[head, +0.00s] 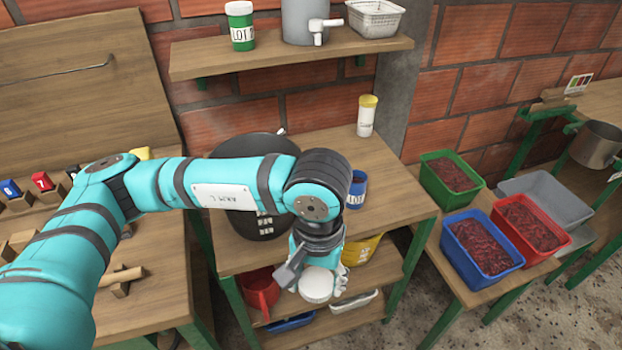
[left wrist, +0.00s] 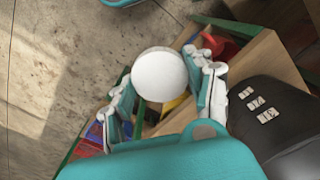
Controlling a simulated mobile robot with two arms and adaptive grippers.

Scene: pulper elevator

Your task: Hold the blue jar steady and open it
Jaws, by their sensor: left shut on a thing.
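The blue jar (head: 357,190) with a white label stands on the wooden table, partly behind my left arm. No white cap shows on it. My left gripper (head: 315,280) is shut on a round white lid (head: 316,286), in front of the table's near edge and away from the jar. In the left wrist view the lid (left wrist: 159,74) sits between both fingers. The blue jar cannot be made out in the left wrist view. My right gripper is in neither view.
A large black pot (head: 255,150) stands left of the jar, and a yellow-capped white bottle (head: 367,117) behind it. A lower shelf holds a red jug (head: 260,290) and a yellow container (head: 360,249). Crates of red fruit (head: 482,247) stand at right.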

